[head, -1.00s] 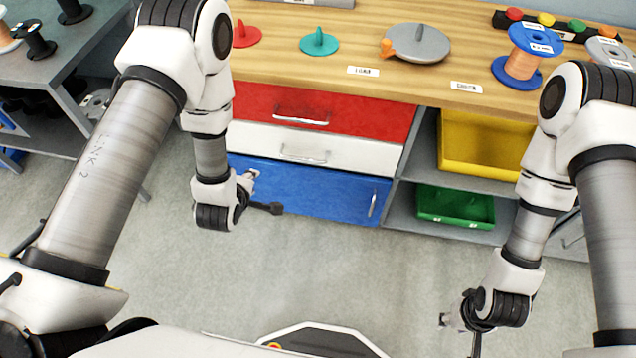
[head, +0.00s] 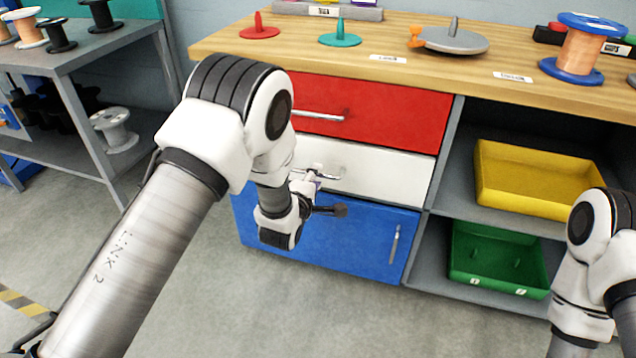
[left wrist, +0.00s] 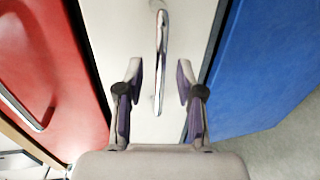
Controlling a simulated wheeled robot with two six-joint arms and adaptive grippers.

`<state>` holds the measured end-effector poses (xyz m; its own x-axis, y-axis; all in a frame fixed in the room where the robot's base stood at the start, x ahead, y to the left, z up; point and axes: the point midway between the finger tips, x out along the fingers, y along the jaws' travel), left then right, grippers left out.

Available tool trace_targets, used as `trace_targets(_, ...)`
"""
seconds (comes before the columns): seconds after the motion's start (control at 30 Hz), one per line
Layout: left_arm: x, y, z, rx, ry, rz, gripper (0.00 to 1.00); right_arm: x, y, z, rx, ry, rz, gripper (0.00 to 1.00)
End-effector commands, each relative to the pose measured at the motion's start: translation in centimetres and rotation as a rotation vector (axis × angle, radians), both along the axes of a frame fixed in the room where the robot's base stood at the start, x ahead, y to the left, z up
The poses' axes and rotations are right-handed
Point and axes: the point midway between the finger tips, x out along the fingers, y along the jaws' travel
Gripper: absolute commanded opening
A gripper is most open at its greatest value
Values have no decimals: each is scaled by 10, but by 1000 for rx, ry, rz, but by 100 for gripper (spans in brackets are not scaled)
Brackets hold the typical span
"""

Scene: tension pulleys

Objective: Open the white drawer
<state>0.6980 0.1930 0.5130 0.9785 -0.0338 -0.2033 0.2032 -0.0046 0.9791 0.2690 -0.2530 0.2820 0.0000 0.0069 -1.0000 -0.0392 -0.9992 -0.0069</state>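The white drawer (head: 380,172) sits between a red drawer above and a blue door below, and it looks shut. Its metal bar handle (head: 328,172) is partly hidden by my left arm in the head view. In the left wrist view the handle (left wrist: 161,60) runs up the white front (left wrist: 200,30). My left gripper (left wrist: 160,78) is open, with one finger on each side of the handle's lower part. I see no finger touching the handle. In the head view my left gripper (head: 312,184) is close to the drawer front. My right gripper is out of view.
The red drawer (head: 400,110) with its own handle is above, and the blue door (head: 350,240) is below. Open shelves with a yellow bin (head: 530,185) and a green bin (head: 490,262) stand to the right. The floor in front is clear.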

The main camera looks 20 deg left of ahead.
Motion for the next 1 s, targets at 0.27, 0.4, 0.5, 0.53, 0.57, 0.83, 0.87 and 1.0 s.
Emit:
trace_targets(0.27, 26, -1, -6, 0, 0, 0, 37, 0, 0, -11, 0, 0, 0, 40)
trace_targets(0.4, 26, -1, -6, 0, 1, 0, 37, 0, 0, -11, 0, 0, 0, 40)
trace_targets(0.5, 26, -1, -6, 0, 1, 0, 9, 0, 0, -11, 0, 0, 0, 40)
trace_targets(0.53, 26, -1, -6, 0, 1, 0, 0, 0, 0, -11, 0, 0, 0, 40)
trace_targets(0.57, 26, -1, -6, 0, 1, 0, 0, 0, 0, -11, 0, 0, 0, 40)
trace_targets(0.83, 26, 0, -6, 0, 2, 1, 0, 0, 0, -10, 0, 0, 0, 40)
trace_targets(0.87, 26, 1, -6, 0, 2, 1, 0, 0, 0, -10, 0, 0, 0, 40)
trace_targets(1.0, 25, 9, -6, 0, 4, 2, 0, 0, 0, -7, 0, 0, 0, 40)
